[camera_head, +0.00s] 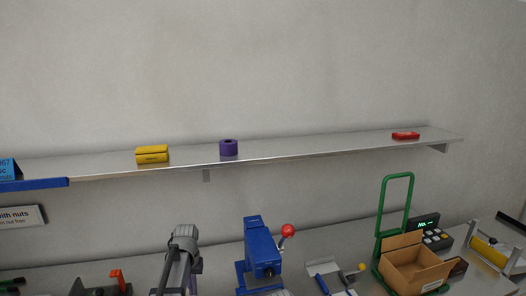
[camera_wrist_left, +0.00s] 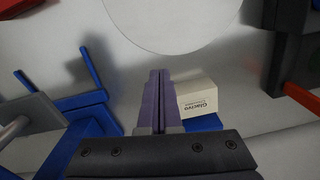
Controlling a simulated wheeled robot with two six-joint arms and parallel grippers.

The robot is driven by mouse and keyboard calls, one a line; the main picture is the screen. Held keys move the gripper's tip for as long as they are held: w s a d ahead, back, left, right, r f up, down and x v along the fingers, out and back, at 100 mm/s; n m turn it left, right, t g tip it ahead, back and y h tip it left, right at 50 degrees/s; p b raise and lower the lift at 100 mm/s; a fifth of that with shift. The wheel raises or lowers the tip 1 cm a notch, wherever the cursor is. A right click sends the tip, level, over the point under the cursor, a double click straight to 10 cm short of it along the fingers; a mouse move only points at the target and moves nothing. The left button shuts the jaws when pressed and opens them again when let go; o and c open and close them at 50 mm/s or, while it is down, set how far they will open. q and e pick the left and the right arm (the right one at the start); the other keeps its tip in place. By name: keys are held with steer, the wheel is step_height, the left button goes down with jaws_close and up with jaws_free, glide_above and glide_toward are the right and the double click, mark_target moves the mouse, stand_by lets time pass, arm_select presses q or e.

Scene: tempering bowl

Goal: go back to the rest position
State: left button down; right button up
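My left arm comes up from the bottom of the head view, left of the middle, with the left gripper (camera_head: 193,284) low in the picture beside the blue press-like device. In the left wrist view the two purple fingers of my left gripper (camera_wrist_left: 160,76) lie side by side, closed together with only a thin line between them. No held thing shows between them. A small white carton (camera_wrist_left: 197,97) with dark print appears just right of the fingers; I cannot tell whether they touch. My right gripper is in neither view.
A blue device with a red knob (camera_head: 265,250) stands right of my arm. Further right are an open cardboard box (camera_head: 413,268) and a green frame (camera_head: 398,180). The wall shelf (camera_head: 310,149) carries a yellow pack (camera_head: 152,155), a purple roll (camera_head: 229,148) and a red item (camera_head: 405,136).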

arm_select(q)
steer(key=s+d+f+m+b, duration=0.1)
steer(key=s+d+m, duration=0.1)
steer(key=s+d, duration=0.6)
steer(key=s+d+f+m+b, duration=0.1)
steer(key=s+d+m, duration=0.1)
steer(key=s+d, duration=0.7)
steer(key=s, duration=0.7)
steer(key=shift+d+f+m+y, duration=0.25)
steer(key=shift+m+y, duration=0.15)
steer(key=shift+a, duration=0.1)
